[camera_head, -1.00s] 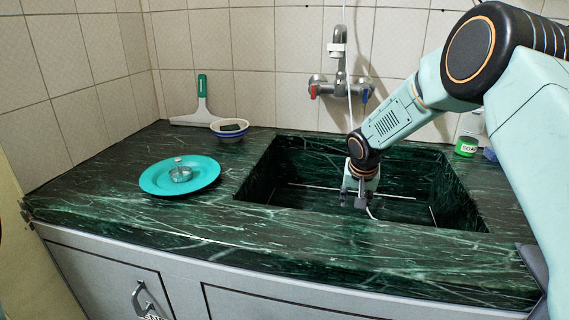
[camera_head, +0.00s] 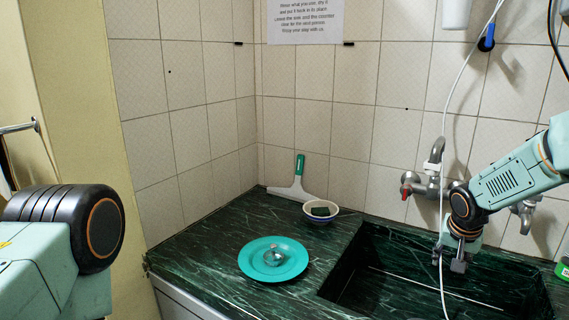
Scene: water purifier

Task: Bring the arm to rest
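My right arm comes in from the right edge, over the dark green marble sink (camera_head: 395,290). My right gripper (camera_head: 450,262) points down into the sink opening, below the wall tap (camera_head: 432,180). Its two fingertips look apart, with nothing clearly between them. A thin white hose (camera_head: 441,215) hangs down past the gripper; whether it touches the fingers cannot be told. A joint of my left arm shows at the left edge, and the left gripper is out of view.
A turquoise plate (camera_head: 258,272) with a small clear glass item (camera_head: 274,257) lies on the counter (camera_head: 205,262). Behind it stand a bowl with a dark sponge (camera_head: 320,211) and a squeegee (camera_head: 297,185). A green container (camera_head: 563,270) is at the right edge.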

